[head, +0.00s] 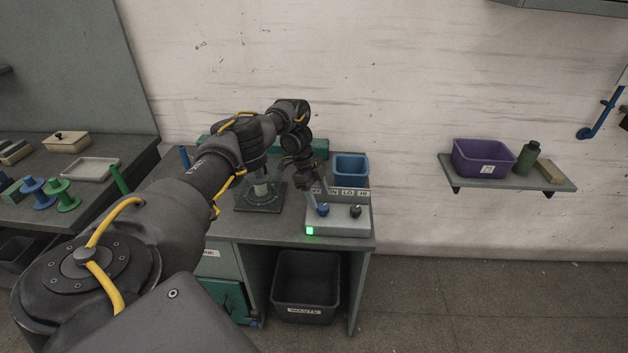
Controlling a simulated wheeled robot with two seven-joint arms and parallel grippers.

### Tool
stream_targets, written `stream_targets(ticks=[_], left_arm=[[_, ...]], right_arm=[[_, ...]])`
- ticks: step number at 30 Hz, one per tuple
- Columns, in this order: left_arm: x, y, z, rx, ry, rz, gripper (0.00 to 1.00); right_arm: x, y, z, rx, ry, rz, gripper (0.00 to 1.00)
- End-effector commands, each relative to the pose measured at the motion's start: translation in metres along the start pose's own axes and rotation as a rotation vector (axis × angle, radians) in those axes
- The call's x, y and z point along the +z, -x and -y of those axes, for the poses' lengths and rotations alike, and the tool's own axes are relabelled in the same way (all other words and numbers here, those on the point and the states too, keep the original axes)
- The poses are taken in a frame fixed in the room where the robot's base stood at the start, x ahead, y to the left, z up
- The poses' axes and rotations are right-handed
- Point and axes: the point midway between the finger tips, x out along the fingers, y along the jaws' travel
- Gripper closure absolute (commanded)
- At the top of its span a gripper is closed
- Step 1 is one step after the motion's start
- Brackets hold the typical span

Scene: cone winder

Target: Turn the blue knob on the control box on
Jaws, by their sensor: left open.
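The control box (345,226) is a pale grey box at the front right of the workbench. Its blue knob (323,210) sits on the left of the top and a black knob (356,212) on the right. Label plates behind the knobs partly read ON, LO and HI; the leftmost is partly hidden by my gripper. A green light (309,231) glows on the box's front left. My left gripper (318,203) is open and points down, its fingers close about the blue knob. I cannot tell whether they touch it. My right gripper is not in view.
A blue bin (351,166) stands behind the box. A dark square plate with a spindle (259,197) lies left of it. A black waste bin (306,285) is under the bench. A wall shelf (510,180) at right holds a purple bin (484,158) and a green bottle (527,156).

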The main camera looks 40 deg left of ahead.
Motion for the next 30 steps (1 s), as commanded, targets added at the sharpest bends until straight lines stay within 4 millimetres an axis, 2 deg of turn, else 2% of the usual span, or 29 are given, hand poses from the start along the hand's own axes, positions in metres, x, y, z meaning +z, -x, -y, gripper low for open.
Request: stream_targets(ticks=[1,6,12,18,30], left_arm=[[0.000,0.015,0.002,-0.005,-0.002,0.003,0.43],[-0.001,0.046,0.002,-0.004,-0.002,0.002,0.43],[-0.001,0.069,0.001,-0.002,-0.001,0.000,0.43],[-0.001,0.076,0.001,-0.001,0.000,-0.001,0.43],[-0.001,0.075,0.001,-0.001,0.000,-0.001,0.43]], right_arm=[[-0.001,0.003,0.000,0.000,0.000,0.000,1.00],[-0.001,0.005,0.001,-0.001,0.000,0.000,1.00],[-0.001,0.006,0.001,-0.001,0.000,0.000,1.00],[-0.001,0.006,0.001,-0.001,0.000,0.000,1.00],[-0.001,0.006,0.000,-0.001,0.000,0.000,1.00]])
